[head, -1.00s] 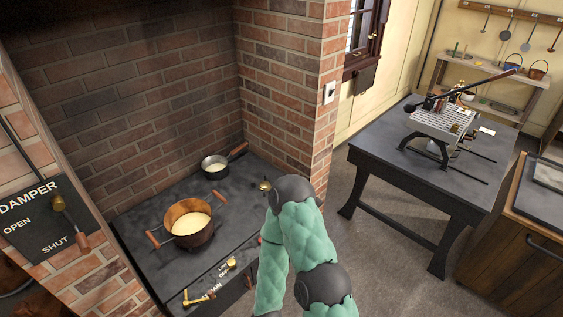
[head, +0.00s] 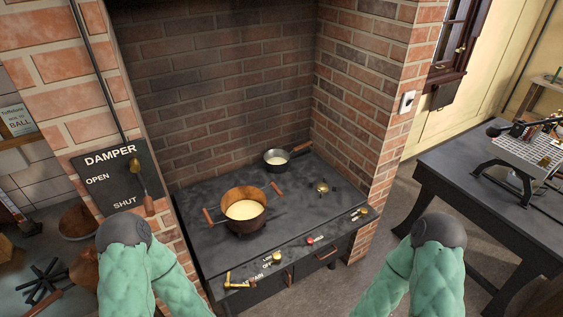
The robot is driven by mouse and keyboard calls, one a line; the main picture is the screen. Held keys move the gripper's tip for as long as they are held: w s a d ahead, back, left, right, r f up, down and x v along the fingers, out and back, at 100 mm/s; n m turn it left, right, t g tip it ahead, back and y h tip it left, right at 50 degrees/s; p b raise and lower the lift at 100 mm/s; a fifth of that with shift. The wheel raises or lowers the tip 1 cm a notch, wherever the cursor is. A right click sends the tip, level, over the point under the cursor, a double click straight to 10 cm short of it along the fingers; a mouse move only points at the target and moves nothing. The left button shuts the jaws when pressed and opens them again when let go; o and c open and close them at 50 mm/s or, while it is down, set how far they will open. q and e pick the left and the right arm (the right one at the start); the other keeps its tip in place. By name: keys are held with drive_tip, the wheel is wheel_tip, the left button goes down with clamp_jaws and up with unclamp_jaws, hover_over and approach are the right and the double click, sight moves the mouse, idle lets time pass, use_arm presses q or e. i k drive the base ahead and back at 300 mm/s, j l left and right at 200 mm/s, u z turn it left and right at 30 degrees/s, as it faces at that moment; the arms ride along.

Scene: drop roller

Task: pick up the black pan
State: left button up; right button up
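The small black pan (head: 277,160) stands upright at the back of the dark stove top (head: 300,210). It holds something pale, and its brown handle points to the upper right, toward the brick side wall. A larger copper-brown pot (head: 245,214) with wooden handles and pale contents stands in front and to the left of the pan. My two green padded arms show at the bottom, one on each side of the stove. Neither gripper is in the picture.
Brick walls close the stove in at the back and right. Valves (head: 278,258) and a brass lever (head: 238,282) line the stove's front. A damper sign with a lever (head: 117,178) is at the left. A dark table (head: 450,170) stands at the right, with grey floor before it.

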sight(276, 161)
drive_tip(key=i+l, duration=0.15)
drive_tip(key=l, duration=0.15)
drive_tip(key=i+l, duration=0.15)
drive_tip(key=l, duration=0.2)
drive_tip(key=i+l, duration=0.15)
drive_tip(key=l, duration=0.15)
drive_tip(key=i+l, duration=0.15)
drive_tip(key=l, duration=0.15)
drive_tip(key=i+l, duration=0.35)
drive_tip(key=l, duration=0.15)
drive_tip(key=i+l, duration=0.35)
drive_tip(key=l, duration=0.15)
drive_tip(key=i+l, duration=0.35)
drive_tip(key=l, duration=0.2)
